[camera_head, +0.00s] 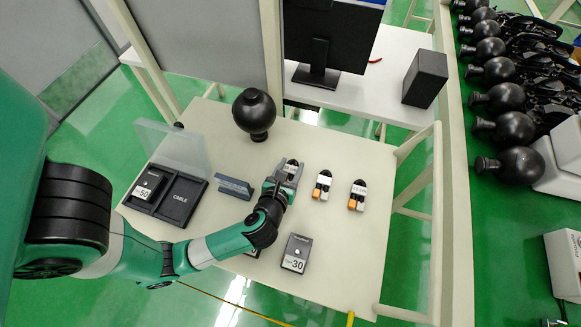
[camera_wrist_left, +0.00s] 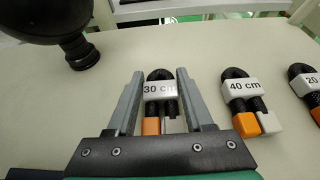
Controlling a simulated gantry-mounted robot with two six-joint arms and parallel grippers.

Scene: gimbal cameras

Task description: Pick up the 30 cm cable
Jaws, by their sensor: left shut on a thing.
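The 30 cm cable (camera_wrist_left: 160,88) is a coiled black cable with a white "30 cm" label and one orange and one white plug end. My left gripper (camera_head: 288,172) is shut on it, with one grey finger on each side of the label in the left wrist view (camera_wrist_left: 161,74). In the head view the cable (camera_head: 291,166) is partly hidden by the fingers. It is at or close to the table surface; I cannot tell if it touches. My right gripper is not in view.
The 40 cm cable (camera_wrist_left: 241,88) and the 20 cm cable (camera_wrist_left: 309,81) lie to the right on the cream table (camera_head: 345,250). A black gimbal ball (camera_head: 254,112) stands behind. A "30" box (camera_head: 296,253) lies in front. A black cable tray (camera_head: 178,201) is at the left.

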